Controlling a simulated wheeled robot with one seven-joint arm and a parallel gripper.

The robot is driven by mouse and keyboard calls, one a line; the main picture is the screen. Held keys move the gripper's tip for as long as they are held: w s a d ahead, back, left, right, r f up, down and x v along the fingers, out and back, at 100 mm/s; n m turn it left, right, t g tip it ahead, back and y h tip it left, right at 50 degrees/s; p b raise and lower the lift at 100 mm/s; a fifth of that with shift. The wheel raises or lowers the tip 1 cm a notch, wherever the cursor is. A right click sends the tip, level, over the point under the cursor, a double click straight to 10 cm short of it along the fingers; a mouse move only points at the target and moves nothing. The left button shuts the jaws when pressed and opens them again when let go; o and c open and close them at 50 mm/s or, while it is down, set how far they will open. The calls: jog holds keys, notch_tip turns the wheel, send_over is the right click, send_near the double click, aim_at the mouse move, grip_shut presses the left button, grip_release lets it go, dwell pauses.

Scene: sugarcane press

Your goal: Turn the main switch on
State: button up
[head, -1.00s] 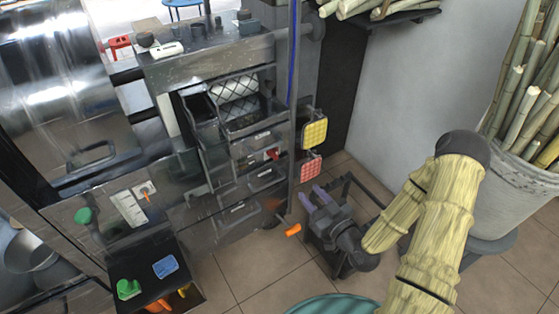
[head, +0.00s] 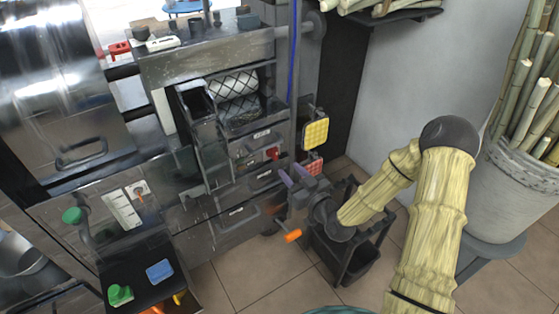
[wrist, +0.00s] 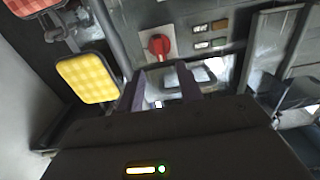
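A red rotary switch (head: 272,153) sits on the front panel of the press, right of the dark inner chamber. In the wrist view the red switch (wrist: 159,44) shows on a grey plate, just beyond my fingertips. My gripper (head: 289,176) is in front of the panel, slightly below and right of the switch in the head view. Its two purple fingers stand apart with nothing between them, and the gripper in the wrist view (wrist: 162,82) is open. The fingers do not appear to touch the switch.
A yellow pad (head: 315,132) and a red pad (head: 313,167) stick out right of the panel, close to my gripper. An orange handle (head: 293,236) juts out below. A black crate-like frame (head: 352,245) stands on the floor under my arm. A cane pot (head: 505,200) stands right.

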aim_at(277, 156)
jog(key=b+x, duration=0.1)
jog(key=x, duration=0.6)
jog(key=shift+w, duration=0.1)
grip_shut()
